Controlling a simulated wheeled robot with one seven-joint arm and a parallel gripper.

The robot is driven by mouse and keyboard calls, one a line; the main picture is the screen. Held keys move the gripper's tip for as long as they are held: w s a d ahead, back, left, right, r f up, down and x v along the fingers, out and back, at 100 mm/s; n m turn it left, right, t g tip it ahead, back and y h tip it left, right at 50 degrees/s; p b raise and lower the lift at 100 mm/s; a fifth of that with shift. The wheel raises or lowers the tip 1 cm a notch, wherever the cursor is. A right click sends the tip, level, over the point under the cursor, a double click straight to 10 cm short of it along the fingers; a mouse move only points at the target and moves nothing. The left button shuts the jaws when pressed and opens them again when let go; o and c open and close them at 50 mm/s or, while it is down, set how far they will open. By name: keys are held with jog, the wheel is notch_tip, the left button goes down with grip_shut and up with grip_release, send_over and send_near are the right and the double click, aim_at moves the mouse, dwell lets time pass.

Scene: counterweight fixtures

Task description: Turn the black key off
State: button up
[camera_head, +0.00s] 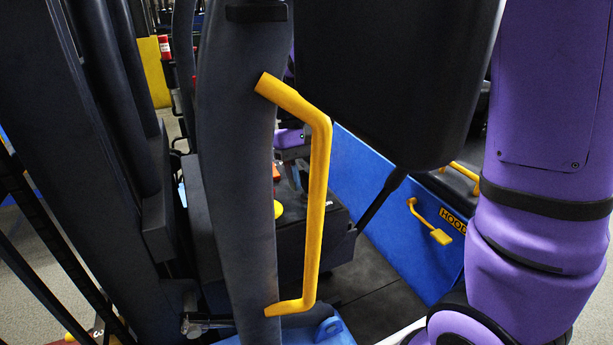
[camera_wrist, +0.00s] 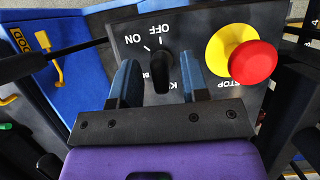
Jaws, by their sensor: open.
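In the wrist view, the black key (camera_wrist: 160,72) stands on a dark panel (camera_wrist: 202,22) with white ON and OFF markings beyond it. Its long side runs roughly up and down in the picture; I cannot tell for sure which mark it points at. My gripper (camera_wrist: 158,62) is open, with one blue finger to each side of the key and a visible gap on both sides. More lettering beside the key is partly hidden by the fingers.
A red stop button on a yellow base (camera_wrist: 248,60) is close to the right finger. A dark pillar (camera_head: 235,180) with a yellow handle (camera_head: 318,190) blocks much of the head view.

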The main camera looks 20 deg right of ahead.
jog(key=v, duration=1)
jog(key=shift+r, duration=0.25)
jog(key=s+d+r+t, duration=0.2)
jog(key=s+d+t, duration=0.2)
jog(key=s, duration=0.5)
jog(key=s+d+r+t, duration=0.1)
jog(key=s+d+t, duration=0.3)
jog(key=s, duration=0.6)
jog(key=shift+d+r+t, duration=0.25)
jog(key=shift+r+t, duration=0.15)
jog(key=shift+t, duration=0.5)
